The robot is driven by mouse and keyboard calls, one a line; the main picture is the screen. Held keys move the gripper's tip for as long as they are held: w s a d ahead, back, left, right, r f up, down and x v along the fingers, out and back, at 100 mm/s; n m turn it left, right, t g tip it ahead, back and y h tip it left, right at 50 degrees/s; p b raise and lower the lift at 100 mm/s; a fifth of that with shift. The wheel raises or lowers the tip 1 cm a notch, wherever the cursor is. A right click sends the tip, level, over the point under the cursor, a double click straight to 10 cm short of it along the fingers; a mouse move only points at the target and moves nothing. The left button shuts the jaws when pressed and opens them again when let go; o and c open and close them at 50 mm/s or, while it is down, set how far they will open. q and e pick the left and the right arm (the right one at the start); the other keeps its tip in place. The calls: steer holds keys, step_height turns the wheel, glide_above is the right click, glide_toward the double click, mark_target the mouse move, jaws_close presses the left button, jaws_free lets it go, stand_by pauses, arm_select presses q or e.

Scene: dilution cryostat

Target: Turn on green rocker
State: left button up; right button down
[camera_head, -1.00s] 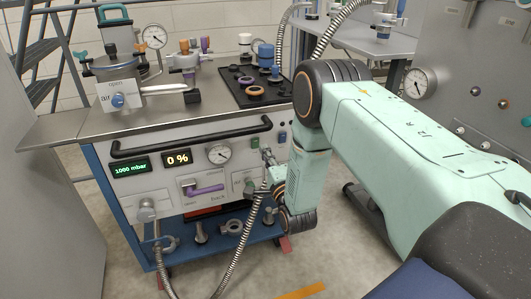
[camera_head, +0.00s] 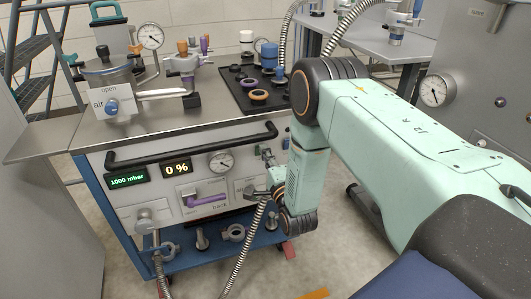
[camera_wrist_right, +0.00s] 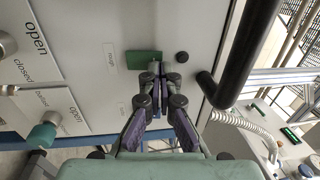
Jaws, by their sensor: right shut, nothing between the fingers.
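The green rocker (camera_wrist_right: 143,60) is a flat green rectangle on the pale panel, in the upper middle of the right wrist view. My right gripper (camera_wrist_right: 155,68) is shut and empty. Its fingertips are at the rocker's lower right edge and overlap it in the picture; I cannot tell whether they touch. My left gripper is not in view.
A thick black bar handle (camera_wrist_right: 240,55) stands out from the panel right of the gripper. A small black knob (camera_wrist_right: 182,57) sits beside the rocker. A green valve knob (camera_wrist_right: 42,135) is at lower left. A ribbed hose (camera_head: 243,245) hangs before the cart.

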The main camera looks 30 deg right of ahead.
steer(key=shift+w+d+r+g+y+p, duration=0.1)
steer(key=shift+w+r+g+y+p, duration=0.35)
steer(key=shift+p, duration=0.4)
steer(key=shift+s+f, duration=0.1)
steer(key=shift+f, duration=0.05)
